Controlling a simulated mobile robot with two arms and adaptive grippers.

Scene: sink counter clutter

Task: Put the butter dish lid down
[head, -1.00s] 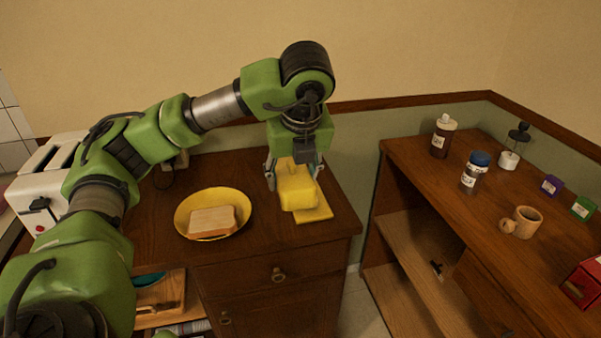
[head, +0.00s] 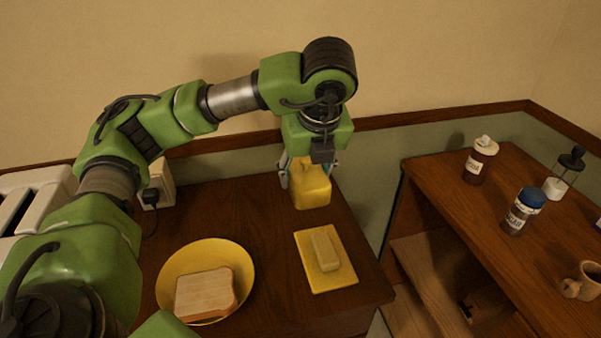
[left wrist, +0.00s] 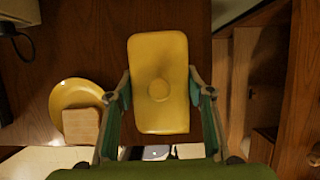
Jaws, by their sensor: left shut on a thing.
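The yellow butter dish lid (head: 312,188) is held in my left gripper (head: 310,174), over the back part of the dark wooden counter. The lid also shows in the left wrist view (left wrist: 160,105), between the two fingers of my left gripper (left wrist: 160,112). I cannot tell for sure whether it touches the counter. The yellow butter dish base (head: 341,281) lies in front of the lid, uncovered, with a stick of butter (head: 324,249) on it. My right gripper is not in view.
A yellow plate with a slice of bread (head: 205,293) stands left of the dish base. The toaster (head: 40,190) is at the far left. A lower shelf unit to the right holds a brown bottle (head: 480,163), a blue-capped jar (head: 523,212) and a mug (head: 585,282).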

